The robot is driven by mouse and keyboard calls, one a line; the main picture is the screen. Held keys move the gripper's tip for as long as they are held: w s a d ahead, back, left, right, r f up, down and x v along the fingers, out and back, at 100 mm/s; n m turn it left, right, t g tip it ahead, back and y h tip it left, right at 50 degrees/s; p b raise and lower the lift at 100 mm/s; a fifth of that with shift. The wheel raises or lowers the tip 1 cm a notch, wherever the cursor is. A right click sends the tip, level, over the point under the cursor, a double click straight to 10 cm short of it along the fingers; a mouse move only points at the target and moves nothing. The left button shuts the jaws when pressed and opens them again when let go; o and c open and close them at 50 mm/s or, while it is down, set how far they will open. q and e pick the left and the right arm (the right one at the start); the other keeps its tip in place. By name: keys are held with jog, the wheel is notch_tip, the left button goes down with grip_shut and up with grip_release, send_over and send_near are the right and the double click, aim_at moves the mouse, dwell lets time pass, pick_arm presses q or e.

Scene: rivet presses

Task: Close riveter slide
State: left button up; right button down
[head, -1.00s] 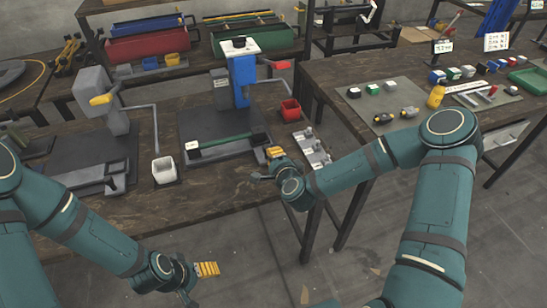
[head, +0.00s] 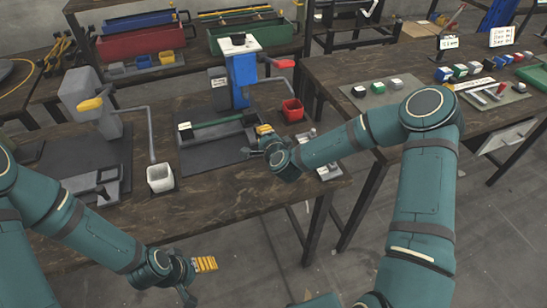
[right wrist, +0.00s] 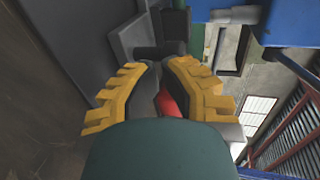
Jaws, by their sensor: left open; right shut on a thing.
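The blue riveter (head: 242,75) stands on the wooden bench with a red lever. Its slide (head: 218,132), a dark frame with a green bar and a white label at the left end, lies in front of the column on a dark base plate. My right gripper (head: 265,136) is at the slide's right end and shut on it. In the right wrist view, the yellow fingertips of my right gripper (right wrist: 160,85) close around a dark part; the exact contact is partly hidden. My left gripper (head: 205,265) is open and empty in front of the bench.
A grey press (head: 92,100) with a yellow-tipped lever stands to the left. A white bin (head: 160,178) and a red bin (head: 292,110) flank the riveter. A grey fixture tray (head: 325,165) lies right of my right gripper.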

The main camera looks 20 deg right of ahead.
jog(key=w, duration=0.2)
jog(key=shift+w+a, duration=0.1)
jog(key=shift+w, duration=0.2)
jog(key=shift+w+r+b, duration=0.1)
jog(key=shift+w+b, duration=0.25)
jog(key=shift+w, duration=0.3)
